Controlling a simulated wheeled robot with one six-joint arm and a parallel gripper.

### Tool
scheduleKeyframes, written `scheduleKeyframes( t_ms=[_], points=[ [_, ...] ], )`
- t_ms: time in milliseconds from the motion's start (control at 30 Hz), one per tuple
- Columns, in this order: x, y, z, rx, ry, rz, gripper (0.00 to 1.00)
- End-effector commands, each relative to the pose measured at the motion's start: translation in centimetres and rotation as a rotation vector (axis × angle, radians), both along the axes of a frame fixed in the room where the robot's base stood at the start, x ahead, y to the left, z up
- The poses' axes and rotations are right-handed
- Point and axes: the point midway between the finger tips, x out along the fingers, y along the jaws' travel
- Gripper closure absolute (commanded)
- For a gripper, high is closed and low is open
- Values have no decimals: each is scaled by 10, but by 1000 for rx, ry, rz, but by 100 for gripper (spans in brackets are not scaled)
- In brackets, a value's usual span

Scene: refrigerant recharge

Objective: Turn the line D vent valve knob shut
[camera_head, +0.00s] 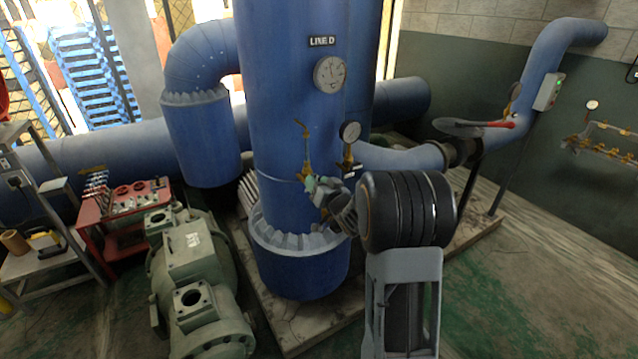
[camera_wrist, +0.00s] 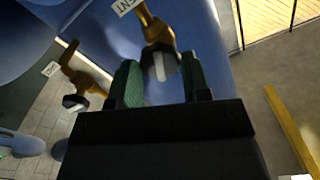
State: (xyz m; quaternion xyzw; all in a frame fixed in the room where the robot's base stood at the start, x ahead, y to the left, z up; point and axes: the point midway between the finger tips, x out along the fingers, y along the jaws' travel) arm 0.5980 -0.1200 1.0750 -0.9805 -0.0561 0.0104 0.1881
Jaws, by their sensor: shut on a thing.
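The line D column (camera_head: 290,120) is a tall blue vessel with a "LINE D" plate (camera_head: 322,41). In the wrist view, the vent valve knob (camera_wrist: 160,68) is dark with a pale stripe and sits on a brass valve body (camera_wrist: 155,30). A partly cut-off tag (camera_wrist: 125,5) ending in "NT" is beside it. My gripper (camera_wrist: 159,64) is shut on this knob, one green finger on each side. In the head view, my gripper (camera_head: 316,188) is at the column's front, below a brass fitting (camera_head: 307,165); the knob is hidden there.
A second brass valve with a dark knob (camera_wrist: 75,102) is close to my left finger in the wrist view. A green compressor (camera_head: 195,270) and red tool cart (camera_head: 125,200) are at left.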

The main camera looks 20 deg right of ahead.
Motion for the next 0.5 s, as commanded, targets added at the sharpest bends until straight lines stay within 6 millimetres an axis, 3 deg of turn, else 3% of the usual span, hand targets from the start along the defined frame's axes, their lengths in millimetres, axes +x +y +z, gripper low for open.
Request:
scheduleKeyframes(
  t_ms=[167,500],
  points=[
    [0,0,0,38,8,0,85],
    [0,0,0,337,43,-1,85]
  ],
)
